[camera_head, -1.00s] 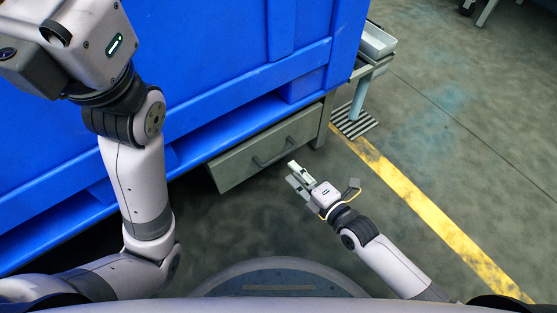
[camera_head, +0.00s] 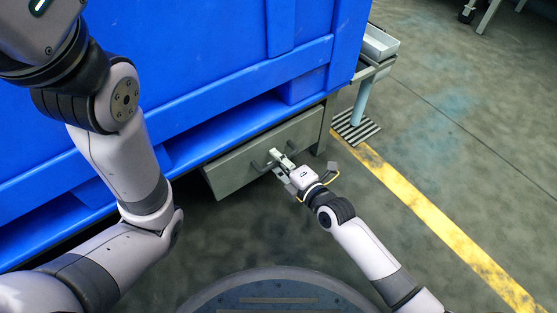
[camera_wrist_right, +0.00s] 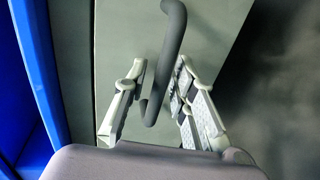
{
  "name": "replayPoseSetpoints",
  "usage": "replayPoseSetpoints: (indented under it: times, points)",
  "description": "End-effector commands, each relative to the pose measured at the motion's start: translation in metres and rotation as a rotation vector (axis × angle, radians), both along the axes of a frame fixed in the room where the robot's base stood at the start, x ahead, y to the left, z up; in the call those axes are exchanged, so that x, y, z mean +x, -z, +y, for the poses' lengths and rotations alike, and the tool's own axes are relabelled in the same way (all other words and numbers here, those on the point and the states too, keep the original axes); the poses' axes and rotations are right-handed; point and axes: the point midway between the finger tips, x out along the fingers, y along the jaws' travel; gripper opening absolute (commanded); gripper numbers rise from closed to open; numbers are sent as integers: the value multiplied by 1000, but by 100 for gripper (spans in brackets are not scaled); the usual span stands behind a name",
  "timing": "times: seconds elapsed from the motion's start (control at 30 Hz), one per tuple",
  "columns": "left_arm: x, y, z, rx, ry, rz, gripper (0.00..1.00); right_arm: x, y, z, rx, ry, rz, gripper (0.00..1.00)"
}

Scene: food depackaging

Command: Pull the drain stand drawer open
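The grey drawer (camera_head: 232,172) is set low under the blue container in the head view, and its front fills much of the right wrist view (camera_wrist_right: 215,25). A dark bar handle (camera_head: 258,165) runs across the front. My right gripper (camera_head: 278,162) is at the handle. In the right wrist view its fingers (camera_wrist_right: 160,66) are apart, with the handle bar (camera_wrist_right: 173,35) passing between them.
The large blue container (camera_head: 210,75) stands above the drawer. A grey support leg (camera_head: 324,125) is right of the drawer. A small side table with a pale tray (camera_head: 378,45) stands at the right. Floor around the yellow stripe (camera_head: 430,220) is clear.

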Motion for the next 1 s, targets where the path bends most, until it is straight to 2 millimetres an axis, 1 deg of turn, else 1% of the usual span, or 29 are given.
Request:
replayPoseSetpoints:
  times: [0.03,0.3,0.33,1.0]
  points:
    - [0,0,0,0,0,0,40,0,0,0,0,0,0,19]
    - [0,0,0,0,0,0,40,0,0,0,0,0,0,1]
    - [0,0,0,0,0,0,40,0,0,0,0,0,0,0]
    - [0,0,0,0,0,0,40,-1,0,0,0,0,0,0]
